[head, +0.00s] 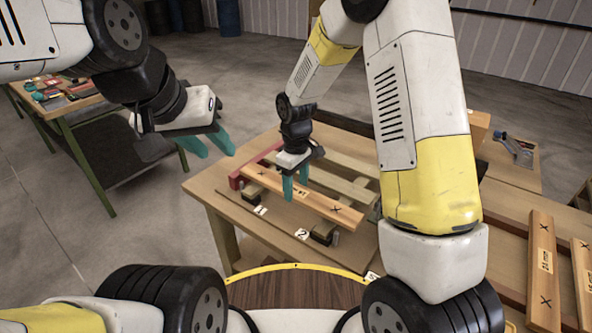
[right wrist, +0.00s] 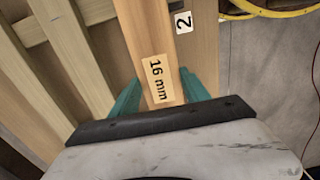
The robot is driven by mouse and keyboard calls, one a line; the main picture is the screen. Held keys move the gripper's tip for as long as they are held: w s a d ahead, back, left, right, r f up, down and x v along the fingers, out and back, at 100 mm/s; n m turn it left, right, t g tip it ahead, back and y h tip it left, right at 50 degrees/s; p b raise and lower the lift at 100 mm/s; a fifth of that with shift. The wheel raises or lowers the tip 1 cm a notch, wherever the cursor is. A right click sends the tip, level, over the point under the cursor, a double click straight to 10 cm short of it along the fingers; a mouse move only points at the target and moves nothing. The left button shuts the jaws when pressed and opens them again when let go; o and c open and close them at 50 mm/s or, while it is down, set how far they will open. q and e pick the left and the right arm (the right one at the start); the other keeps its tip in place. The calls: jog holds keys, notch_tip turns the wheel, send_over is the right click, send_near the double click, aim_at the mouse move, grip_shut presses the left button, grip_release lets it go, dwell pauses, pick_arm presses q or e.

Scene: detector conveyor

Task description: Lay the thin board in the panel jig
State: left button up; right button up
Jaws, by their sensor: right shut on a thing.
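A board labelled "16 mm" in the right wrist view (right wrist: 156,85) runs between the teal fingers of my right gripper (right wrist: 160,95). In the head view this board (head: 328,206) has an X mark near each end, and my right gripper (head: 297,193) is shut on it around its middle. The board lies along the near side of the panel jig, over its dark blocks (head: 325,233); I cannot tell whether it rests on them. The jig's pale slats (head: 345,165) lie behind it, with a red piece (head: 236,179) at the left. My left gripper (head: 219,154) is open and empty, left of the jig.
Two more marked boards, one (head: 542,262) beside another (head: 582,275), lie on the table at the right; their labels are too small to read. Number tags (head: 302,234) sit along the jig's front. A green-legged bench (head: 62,100) with tools stands at the left.

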jog(key=shift+f, duration=1.3)
jog(key=o, duration=1.6)
jog(key=shift+o, duration=0.2)
notch_tip(320, 180, up, 8)
jog(key=shift+f, duration=0.1)
